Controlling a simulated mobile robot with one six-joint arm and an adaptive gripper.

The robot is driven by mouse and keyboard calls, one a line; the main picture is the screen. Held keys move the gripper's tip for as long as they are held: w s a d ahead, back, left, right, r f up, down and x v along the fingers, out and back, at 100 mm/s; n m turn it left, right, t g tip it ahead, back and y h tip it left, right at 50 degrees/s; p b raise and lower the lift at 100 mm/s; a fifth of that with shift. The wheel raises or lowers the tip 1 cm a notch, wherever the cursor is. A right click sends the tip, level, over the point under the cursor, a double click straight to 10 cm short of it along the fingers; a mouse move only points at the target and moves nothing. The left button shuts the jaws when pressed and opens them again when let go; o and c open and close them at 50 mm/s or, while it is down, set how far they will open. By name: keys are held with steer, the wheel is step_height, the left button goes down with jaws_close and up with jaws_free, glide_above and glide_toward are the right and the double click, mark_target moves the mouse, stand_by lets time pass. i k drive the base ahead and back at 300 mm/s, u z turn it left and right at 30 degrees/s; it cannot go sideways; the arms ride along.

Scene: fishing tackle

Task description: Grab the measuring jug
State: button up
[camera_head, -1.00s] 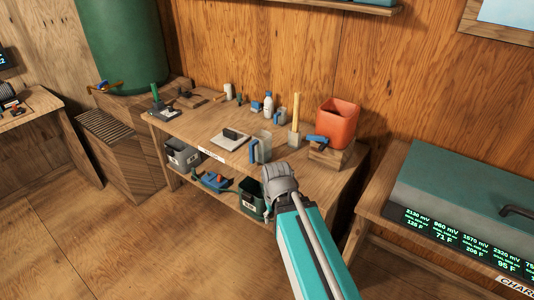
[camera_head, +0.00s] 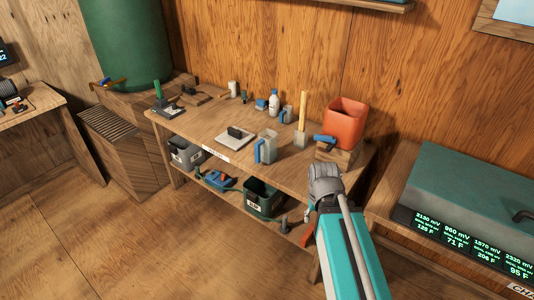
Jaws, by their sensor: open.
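A clear grey measuring jug (camera_head: 269,145) with a blue handle on its left side stands upright near the front edge of the wooden workbench (camera_head: 200,131). A smaller, similar vessel with a blue handle (camera_head: 287,116) stands behind it. My gripper (camera_head: 324,172) is to the right of the front jug and apart from it, by the bench's front right part. It is open with nothing visible in it. Its fingertips are small and partly hidden by the gripper's own body.
Right of the jug are an upright wooden stick in a block (camera_head: 302,125) and a red bin (camera_head: 344,121) on a wooden box. A flat scale-like plate (camera_head: 235,141) lies left of it. A dark green bin (camera_head: 263,197) sits on the lower shelf.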

mark_target(266, 148)
steer(key=z, duration=0.1)
steer(key=i, duration=1)
steer(key=u, duration=0.1)
